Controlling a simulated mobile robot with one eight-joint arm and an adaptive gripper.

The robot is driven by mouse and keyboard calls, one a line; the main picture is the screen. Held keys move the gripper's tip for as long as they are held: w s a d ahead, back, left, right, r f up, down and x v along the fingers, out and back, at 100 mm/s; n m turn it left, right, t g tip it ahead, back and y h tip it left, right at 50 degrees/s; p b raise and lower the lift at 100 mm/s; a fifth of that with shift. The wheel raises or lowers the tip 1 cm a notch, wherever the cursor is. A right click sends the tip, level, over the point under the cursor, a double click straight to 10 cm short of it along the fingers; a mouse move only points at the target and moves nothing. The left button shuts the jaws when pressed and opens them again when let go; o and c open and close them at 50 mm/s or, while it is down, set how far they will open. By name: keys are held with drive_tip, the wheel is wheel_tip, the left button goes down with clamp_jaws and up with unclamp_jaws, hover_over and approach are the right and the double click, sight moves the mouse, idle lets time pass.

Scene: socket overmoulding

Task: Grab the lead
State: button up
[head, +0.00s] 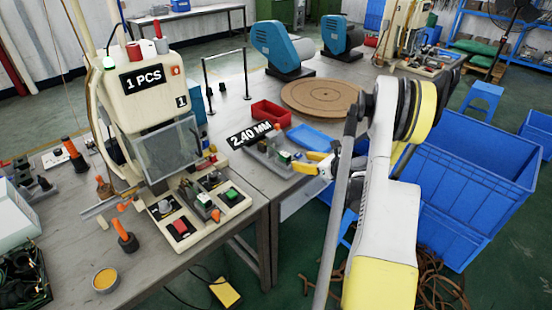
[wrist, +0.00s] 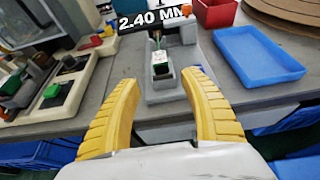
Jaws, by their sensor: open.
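A small white and dark green piece (wrist: 161,66), which looks like the end of the lead, sits in a grey fixture (wrist: 158,91) on the bench. A thin strand seems to run back from it. In the head view the piece (head: 285,157) shows as a small green and white spot in the fixture, just left of my gripper. My gripper (head: 318,163) has yellow ribbed fingers. In the wrist view my gripper (wrist: 160,82) is open and empty, with the fixture and the piece beyond and between its fingertips. The fingers do not touch the piece.
A "2.40 MM" sign (head: 249,135) stands at the fixture. A red bin (head: 270,113) and a blue tray (wrist: 258,55) lie behind and right of it. A moulding machine (head: 150,100) stands left. Large blue crates (head: 465,185) stand on the floor at right.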

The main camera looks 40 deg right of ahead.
sight(289, 157)
drive_tip(key=b+x, duration=0.1)
drive_tip(key=x, duration=0.3)
drive_tip(key=shift+w+f, duration=0.1)
drive_tip(key=shift+w, duration=0.05)
drive_tip(key=b+x, duration=0.1)
drive_tip(key=x, duration=0.2)
drive_tip(key=b+x, duration=0.1)
drive_tip(key=x, duration=0.2)
drive_tip(key=shift+r+b, duration=0.25)
drive_tip(key=shift+b, duration=0.05)
clamp_jaws()
